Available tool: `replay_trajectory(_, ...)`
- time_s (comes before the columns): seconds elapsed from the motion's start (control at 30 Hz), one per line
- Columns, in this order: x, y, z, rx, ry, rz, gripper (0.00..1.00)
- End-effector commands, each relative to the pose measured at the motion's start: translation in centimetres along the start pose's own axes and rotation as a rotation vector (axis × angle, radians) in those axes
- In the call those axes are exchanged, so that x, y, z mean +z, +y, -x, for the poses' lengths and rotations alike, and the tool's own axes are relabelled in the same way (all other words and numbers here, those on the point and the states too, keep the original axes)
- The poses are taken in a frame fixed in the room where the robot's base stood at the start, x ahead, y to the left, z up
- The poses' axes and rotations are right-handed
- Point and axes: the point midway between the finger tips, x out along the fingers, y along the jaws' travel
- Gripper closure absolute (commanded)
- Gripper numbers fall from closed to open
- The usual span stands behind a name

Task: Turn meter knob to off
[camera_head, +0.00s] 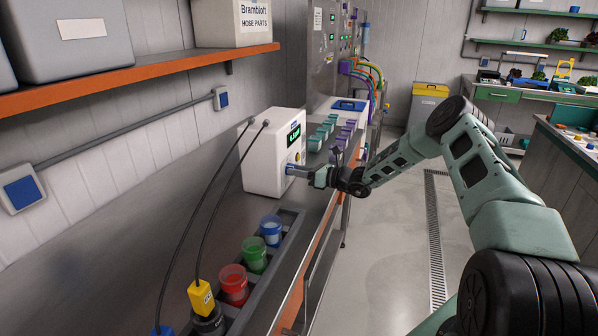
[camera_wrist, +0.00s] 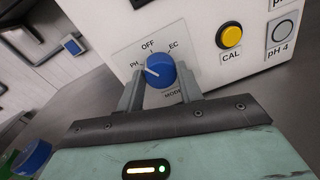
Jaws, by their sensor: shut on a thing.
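The white meter (camera_head: 262,165) stands on the steel bench with a lit green display (camera_head: 294,134). Its blue knob (camera_wrist: 161,68) shows in the wrist view, below the labels PH, OFF and EC, with MODE printed under it. The knob's white pointer line aims left, toward PH. My gripper (camera_head: 296,171) reaches the meter's front from the right. In the wrist view, my gripper's two fingers (camera_wrist: 161,84) are shut on the knob, one on each side. The knob's lower edge is partly hidden by the fingers.
A yellow CAL button (camera_wrist: 229,35) and a pH 4 button (camera_wrist: 282,31) sit right of the knob. Red (camera_head: 233,284), green (camera_head: 254,254) and blue (camera_head: 271,230) cups stand in a bench rack. Two black cables hang from the meter's top. An orange-edged shelf (camera_head: 150,72) is above.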

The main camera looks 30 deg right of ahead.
Motion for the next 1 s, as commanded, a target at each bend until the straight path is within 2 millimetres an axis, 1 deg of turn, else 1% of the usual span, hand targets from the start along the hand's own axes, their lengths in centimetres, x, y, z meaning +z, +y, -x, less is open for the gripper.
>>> replay_trajectory(0.2,0.18,-0.15,0.07,0.0,0.012,-0.198,0.87)
replay_trajectory(0.5,0.17,-0.22,0.07,0.003,0.026,-0.415,0.87)
replay_trajectory(0.73,0.13,-0.25,0.08,0.004,0.034,-0.512,0.87)
replay_trajectory(1.0,0.13,-0.28,0.08,0.005,0.036,-0.551,0.87)
